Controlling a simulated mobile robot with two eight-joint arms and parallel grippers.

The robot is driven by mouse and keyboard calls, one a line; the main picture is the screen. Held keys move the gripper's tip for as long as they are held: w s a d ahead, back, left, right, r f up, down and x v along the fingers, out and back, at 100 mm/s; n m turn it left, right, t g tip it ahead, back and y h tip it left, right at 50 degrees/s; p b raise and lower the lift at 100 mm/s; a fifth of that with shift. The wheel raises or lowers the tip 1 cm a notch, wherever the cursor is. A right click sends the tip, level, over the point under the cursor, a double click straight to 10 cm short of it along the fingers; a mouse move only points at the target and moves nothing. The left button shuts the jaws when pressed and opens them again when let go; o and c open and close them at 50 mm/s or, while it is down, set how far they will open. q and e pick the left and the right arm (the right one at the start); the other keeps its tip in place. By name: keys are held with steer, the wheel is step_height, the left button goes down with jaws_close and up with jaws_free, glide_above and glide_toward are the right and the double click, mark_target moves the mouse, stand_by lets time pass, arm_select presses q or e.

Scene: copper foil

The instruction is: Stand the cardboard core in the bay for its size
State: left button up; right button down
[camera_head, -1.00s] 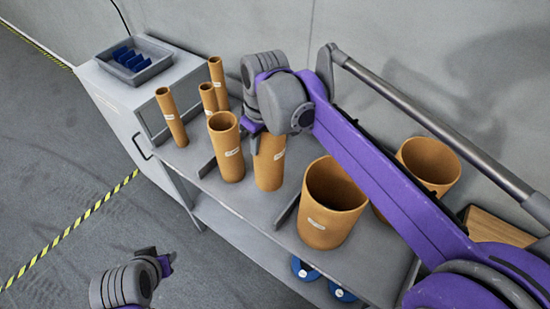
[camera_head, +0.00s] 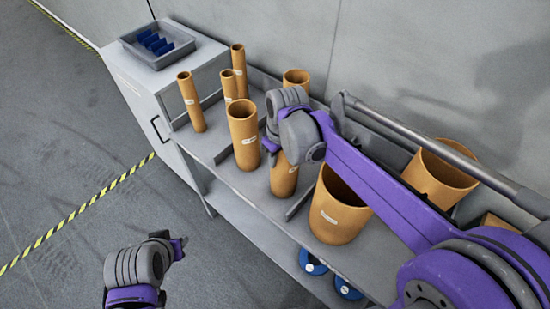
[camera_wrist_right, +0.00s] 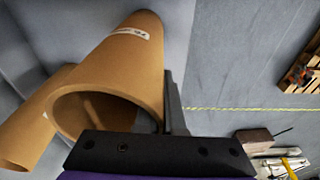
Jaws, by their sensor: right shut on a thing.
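My right gripper (camera_head: 271,150) is shut on a medium-wide cardboard core (camera_head: 284,178), upright at the middle of the bench, beside a low divider (camera_head: 298,205). The arm hides its upper end. In the right wrist view the core (camera_wrist_right: 130,65) shows its white label and open end, with a grey finger along its wall. Whether its base touches the bench top is unclear. A similar core (camera_head: 243,135) stands to its left, and another (camera_head: 296,78) behind is partly hidden. My left gripper (camera_head: 180,246) is low at the left, away from the bench; its jaws are unclear.
Thin cores (camera_head: 191,103) stand at the bench's left end. A wide core (camera_head: 338,210) stands right of the divider, and another wide one (camera_head: 438,178) stands behind my right arm. A grey tray (camera_head: 158,45) sits on the cabinet. Blue-ended rolls (camera_head: 313,262) lie on the lower shelf.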

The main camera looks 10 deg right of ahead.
steer(key=shift+f, duration=0.1)
steer(key=c, duration=1.4)
jaws_free()
steer(key=o, duration=0.4)
steer(key=r, duration=0.4)
steer(key=s+r, duration=0.1)
steer(key=r, duration=0.3)
steer(key=d+r, duration=0.1)
steer(key=r, duration=0.3)
steer(key=shift+s+r, duration=0.1)
steer(key=shift+s, duration=0.15)
